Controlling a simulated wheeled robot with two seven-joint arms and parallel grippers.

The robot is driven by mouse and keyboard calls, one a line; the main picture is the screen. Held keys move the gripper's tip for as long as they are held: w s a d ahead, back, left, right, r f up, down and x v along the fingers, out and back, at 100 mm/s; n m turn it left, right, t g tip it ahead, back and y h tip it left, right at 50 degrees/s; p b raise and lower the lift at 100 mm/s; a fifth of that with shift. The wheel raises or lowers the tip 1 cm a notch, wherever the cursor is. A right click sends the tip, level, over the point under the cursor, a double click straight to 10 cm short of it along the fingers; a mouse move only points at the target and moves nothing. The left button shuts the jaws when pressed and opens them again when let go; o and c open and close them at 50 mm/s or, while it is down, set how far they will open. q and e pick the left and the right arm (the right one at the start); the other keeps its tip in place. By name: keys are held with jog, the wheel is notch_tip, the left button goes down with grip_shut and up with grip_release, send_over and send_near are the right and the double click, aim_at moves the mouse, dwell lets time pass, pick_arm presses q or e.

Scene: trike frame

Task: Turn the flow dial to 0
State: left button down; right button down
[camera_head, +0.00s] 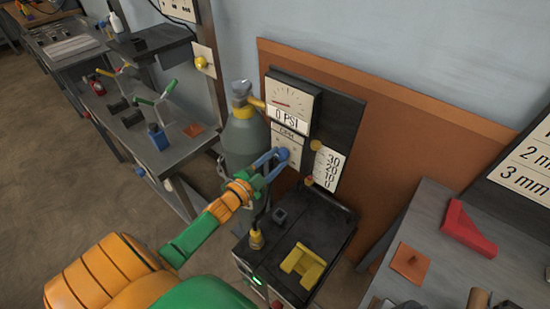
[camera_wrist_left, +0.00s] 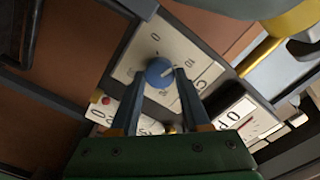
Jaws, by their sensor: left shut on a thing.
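The flow dial is a small round blue knob (camera_wrist_left: 158,72) with a white mark, on a pale label plate (camera_wrist_left: 150,45). The white mark points to the right, away from the 0. My left gripper (camera_head: 274,157) reaches the dial from the lower left in the head view. Its two fingers (camera_wrist_left: 160,88) are shut on the dial's sides in the wrist view. In the head view the fingers partly hide the dial. My right gripper is not in view.
A gauge (camera_head: 292,100) reading 0 PSI is above the dial. A vertical scale (camera_head: 327,168) stands to its right. A grey gas cylinder (camera_head: 245,140) is close to its left. A black cart top (camera_head: 325,225) with a yellow part (camera_head: 303,263) lies below.

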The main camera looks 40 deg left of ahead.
pick_arm(q)
jog(key=n+p, duration=0.1)
jog(key=n, duration=1)
jog(key=shift+n, duration=0.4)
dwell(0.4)
jog(key=shift+c, duration=1.9)
grip_release()
jog(key=s+p, duration=0.1)
jog(key=s, duration=0.6)
jog(key=shift+a, duration=0.3)
